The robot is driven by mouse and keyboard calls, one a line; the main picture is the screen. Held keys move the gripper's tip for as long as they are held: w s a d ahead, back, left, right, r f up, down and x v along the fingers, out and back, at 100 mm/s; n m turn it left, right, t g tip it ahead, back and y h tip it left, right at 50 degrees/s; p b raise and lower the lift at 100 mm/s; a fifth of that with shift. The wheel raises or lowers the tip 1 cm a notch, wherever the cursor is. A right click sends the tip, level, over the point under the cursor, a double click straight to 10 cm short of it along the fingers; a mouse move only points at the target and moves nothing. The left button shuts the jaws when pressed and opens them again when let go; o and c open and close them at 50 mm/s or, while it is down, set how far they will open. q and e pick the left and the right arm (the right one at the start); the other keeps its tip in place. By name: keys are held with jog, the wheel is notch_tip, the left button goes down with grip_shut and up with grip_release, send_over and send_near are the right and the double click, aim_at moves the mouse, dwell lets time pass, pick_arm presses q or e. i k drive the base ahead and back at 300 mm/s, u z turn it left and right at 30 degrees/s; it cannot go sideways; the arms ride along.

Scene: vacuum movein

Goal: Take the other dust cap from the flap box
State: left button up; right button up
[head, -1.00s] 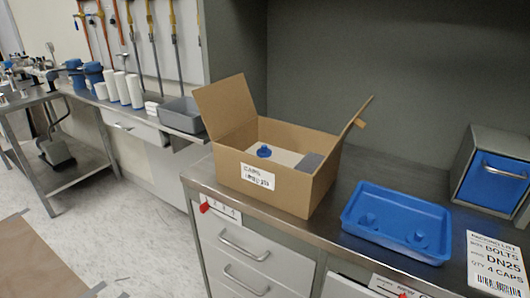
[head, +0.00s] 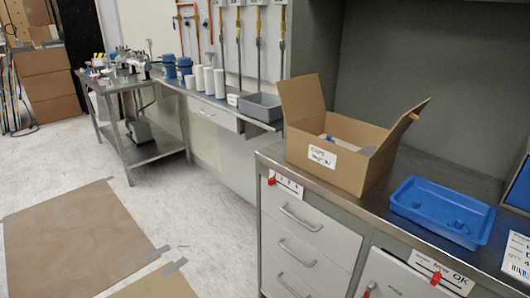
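The open cardboard flap box (head: 372,172) stands on the metal counter, with a caps label on its front. Its flaps stand up at the left and the right. A small part of a blue dust cap (head: 328,138) shows just above the front wall inside it; most of it is hidden by that wall. A blue tray (head: 400,208) sits to the right of the box, with small blue shapes in it. Neither of my grippers is in view.
The steel counter (head: 268,152) has drawers below it. A grey bin (head: 262,108) and white cylinders stand on the bench further left. A steel trolley (head: 150,156) stands at the back. Brown sheets (head: 75,240) lie on the otherwise clear floor.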

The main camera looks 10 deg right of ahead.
aim_at(329, 137)
jog(key=u, duration=0.35)
jog(key=k, duration=0.65)
jog(key=u, duration=0.95)
jog(key=i, duration=2.3)
jog(key=z, duration=1.45)
jog(key=i, duration=1.2)
jog(key=z, duration=1.25)
